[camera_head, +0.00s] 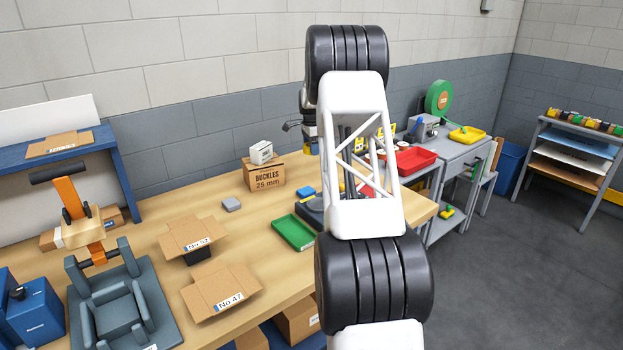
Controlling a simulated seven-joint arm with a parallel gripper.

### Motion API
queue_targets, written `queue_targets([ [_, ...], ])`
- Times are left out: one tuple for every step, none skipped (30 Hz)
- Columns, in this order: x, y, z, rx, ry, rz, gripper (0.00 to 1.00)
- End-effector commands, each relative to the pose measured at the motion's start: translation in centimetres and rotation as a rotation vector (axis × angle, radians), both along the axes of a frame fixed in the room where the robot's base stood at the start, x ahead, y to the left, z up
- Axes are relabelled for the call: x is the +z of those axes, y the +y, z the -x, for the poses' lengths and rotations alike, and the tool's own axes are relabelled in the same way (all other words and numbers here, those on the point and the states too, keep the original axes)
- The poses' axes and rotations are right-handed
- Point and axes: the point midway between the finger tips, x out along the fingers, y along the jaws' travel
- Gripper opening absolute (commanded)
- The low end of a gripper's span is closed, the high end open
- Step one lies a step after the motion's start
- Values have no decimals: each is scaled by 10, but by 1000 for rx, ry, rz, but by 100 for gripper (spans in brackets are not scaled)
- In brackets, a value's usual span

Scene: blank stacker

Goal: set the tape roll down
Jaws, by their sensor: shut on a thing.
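I cannot see my gripper; my own arm fills the middle of the view and covers what is behind it. Only a small part of my wrist seems to show left of the arm, without fingertips. I cannot pick out the tape roll of the task with certainty. A large green roll (438,99) with an orange centre stands upright on the grey bench at the back right. Several coloured rolls (585,122) lie in a row on top of the rack at the far right.
A grey fixture (118,310) stands front left. A red tray (414,159) is beyond my arm.

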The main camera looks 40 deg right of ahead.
Motion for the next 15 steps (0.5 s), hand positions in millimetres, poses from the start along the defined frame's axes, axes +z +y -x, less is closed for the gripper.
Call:
queue_targets([
  [-5, 0, 0, 0, 1, 0, 48],
  [-7, 0, 0, 0, 1, 0, 48],
  [-9, 0, 0, 0, 1, 0, 48],
  [-10, 0, 0, 0, 0, 0, 48],
  [-11, 0, 0, 0, 0, 0, 48],
  [-11, 0, 0, 0, 0, 0, 48],
  [-11, 0, 0, 0, 0, 0, 48],
  [-11, 0, 0, 0, 0, 0, 48],
  [-11, 0, 0, 0, 0, 0, 48],
  [-11, 0, 0, 0, 0, 0, 48],
  [-11, 0, 0, 0, 0, 0, 48],
  [-11, 0, 0, 0, 0, 0, 48],
  [-11, 0, 0, 0, 0, 0, 48],
  [-12, 0, 0, 0, 0, 0, 48],
  [-12, 0, 0, 0, 0, 0, 48],
])
